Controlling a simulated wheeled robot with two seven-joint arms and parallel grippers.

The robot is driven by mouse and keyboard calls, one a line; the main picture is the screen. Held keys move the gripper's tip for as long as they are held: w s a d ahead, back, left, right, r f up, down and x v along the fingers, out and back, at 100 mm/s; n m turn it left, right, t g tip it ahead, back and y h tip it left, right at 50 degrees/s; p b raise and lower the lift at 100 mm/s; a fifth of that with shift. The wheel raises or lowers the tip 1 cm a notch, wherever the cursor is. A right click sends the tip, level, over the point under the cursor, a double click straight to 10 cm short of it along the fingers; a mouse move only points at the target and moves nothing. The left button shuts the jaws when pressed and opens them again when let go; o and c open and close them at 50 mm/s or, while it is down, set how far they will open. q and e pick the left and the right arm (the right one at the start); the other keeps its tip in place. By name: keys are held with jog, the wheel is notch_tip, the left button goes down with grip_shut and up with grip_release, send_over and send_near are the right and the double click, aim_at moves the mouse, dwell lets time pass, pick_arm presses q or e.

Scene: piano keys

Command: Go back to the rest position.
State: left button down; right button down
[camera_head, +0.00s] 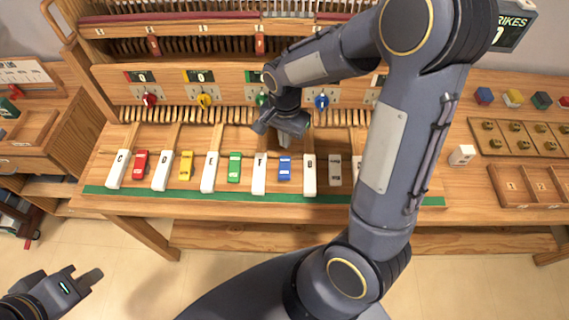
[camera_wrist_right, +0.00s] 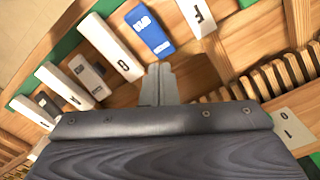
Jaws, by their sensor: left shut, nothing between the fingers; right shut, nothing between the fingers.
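My right gripper (camera_head: 285,137) is shut and empty. In the head view it hangs above the keyboard, behind the blue key (camera_head: 285,168) and near the white F key (camera_head: 259,173). In the right wrist view my right gripper's fingertips (camera_wrist_right: 158,75) are closed together, near the white G key (camera_wrist_right: 112,50) and the blue key (camera_wrist_right: 149,27). Whether they touch the wood cannot be told. My left gripper (camera_head: 90,280) is shut and empty at the lower left, over the floor in front of the bench, away from the keys.
The row of white and coloured keys has a green strip (camera_head: 150,194) along its front edge. Coloured knobs, such as a red one (camera_head: 149,100), stand on the panel behind. A white block (camera_head: 462,155) and trays (camera_head: 530,185) lie at right. The floor in front is clear.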

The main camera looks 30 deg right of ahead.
dwell(0.3)
jog(key=s+a+r+n+t+y, duration=0.2)
jog(key=s+r+n, duration=0.3)
jog(key=s, duration=0.3)
jog(key=s+a+r+n+t+y, duration=0.1)
jog(key=s+a+r+n+t, duration=0.1)
jog(key=s+r+n, duration=0.3)
jog(key=s+r+t, duration=0.1)
jog(key=s+r, duration=0.1)
jog(key=s, duration=0.2)
jog(key=shift+r+n+t+y, duration=0.15)
jog(key=shift+n+t+y, duration=0.15)
jog(key=shift+y, duration=0.1)
